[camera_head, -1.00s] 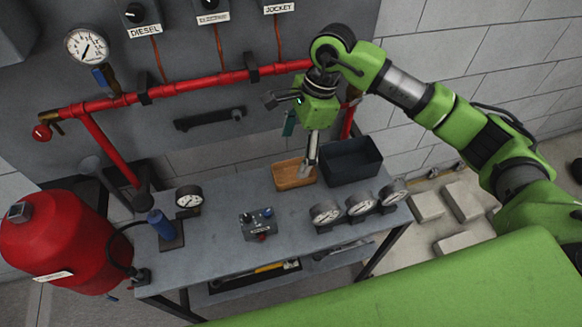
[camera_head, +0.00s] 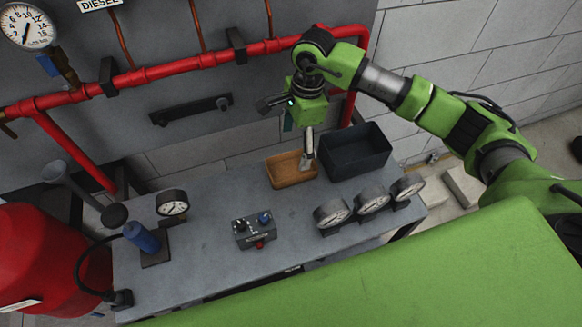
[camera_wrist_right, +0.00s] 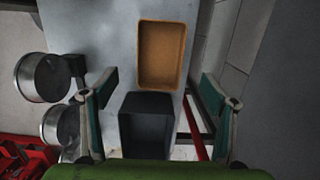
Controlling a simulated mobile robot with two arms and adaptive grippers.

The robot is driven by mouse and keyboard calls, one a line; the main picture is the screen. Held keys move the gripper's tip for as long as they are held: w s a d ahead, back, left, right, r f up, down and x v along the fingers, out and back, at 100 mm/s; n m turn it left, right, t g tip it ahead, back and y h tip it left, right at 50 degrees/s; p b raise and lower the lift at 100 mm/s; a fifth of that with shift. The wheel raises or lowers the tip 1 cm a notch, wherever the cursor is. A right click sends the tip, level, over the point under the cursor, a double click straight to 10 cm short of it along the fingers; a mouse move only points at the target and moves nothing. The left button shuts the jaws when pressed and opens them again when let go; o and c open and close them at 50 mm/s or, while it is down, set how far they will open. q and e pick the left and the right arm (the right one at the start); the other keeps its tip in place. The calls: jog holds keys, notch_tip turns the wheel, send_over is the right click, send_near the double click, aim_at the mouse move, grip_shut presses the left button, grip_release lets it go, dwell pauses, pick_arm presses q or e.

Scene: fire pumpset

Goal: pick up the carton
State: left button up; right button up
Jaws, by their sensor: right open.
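The carton (camera_head: 284,174) is a small open-topped, tan-orange box on the grey bench, just left of a dark bin. In the right wrist view the carton (camera_wrist_right: 163,52) lies ahead of the fingertips, upright and seemingly empty. My right gripper (camera_head: 298,147) points down above the bench at the carton's right end, and one finger hides part of that end. In the wrist view my right gripper (camera_wrist_right: 158,84) has its two teal-padded fingers wide apart with nothing between them. My left gripper is out of view.
The dark bin (camera_head: 352,152) stands close to the carton's right; it also shows in the wrist view (camera_wrist_right: 148,104). Several gauges (camera_head: 333,213) line the bench's front right. A small control box (camera_head: 254,229) sits mid-bench. A red pipe (camera_head: 215,60) runs along the wall behind.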

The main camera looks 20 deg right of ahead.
send_over(290, 172)
jog(key=d, duration=0.1)
notch_tip(290, 172, down, 4)
jog(key=shift+f+p, duration=0.2)
jog(key=shift+p, duration=0.15)
jog(key=shift+f, duration=0.25)
jog(key=f, duration=0.1)
jog(key=f+p, duration=0.2)
jog(key=shift+s+a+f, duration=0.1)
jog(key=shift+a+f, duration=0.2)
jog(key=shift+f, duration=0.5)
jog(key=c, duration=1.3)
jog(key=shift+c, duration=0.6)
jog(key=shift+r, duration=0.2)
